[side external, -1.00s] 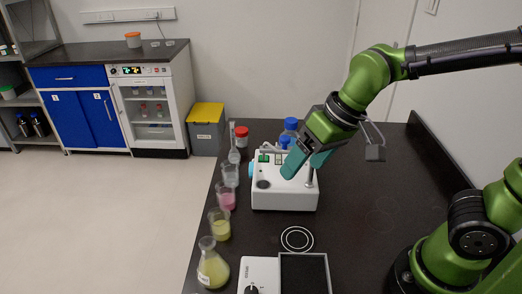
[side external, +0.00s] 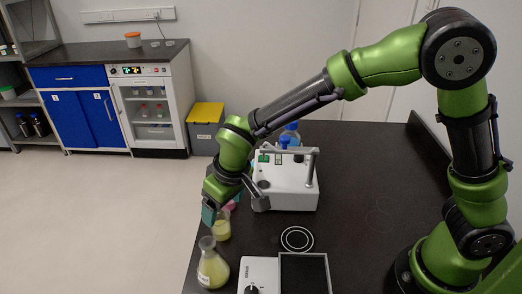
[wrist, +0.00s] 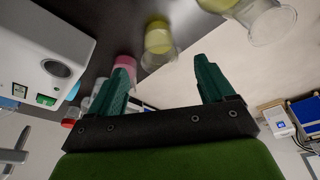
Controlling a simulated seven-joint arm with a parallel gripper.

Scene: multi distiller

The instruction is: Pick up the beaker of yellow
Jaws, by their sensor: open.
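The beaker of yellow (side external: 222,231) stands upright near the left edge of the dark bench, behind the conical flask of yellow liquid. In the wrist view the beaker of yellow (wrist: 158,40) appears ahead of the fingertips, between their lines. My gripper (side external: 214,210) is low at the bench's left edge, close to the beaker. Its teal fingers (wrist: 163,66) are spread with nothing between them. I cannot tell how large the gap from fingertips to beaker is.
A conical flask of yellow liquid (side external: 211,270) stands in front of the beaker. A pink beaker (side external: 232,205) is partly hidden behind my gripper. A white machine (side external: 290,196) stands to the right. A hotplate-like device (side external: 259,272) is at the front.

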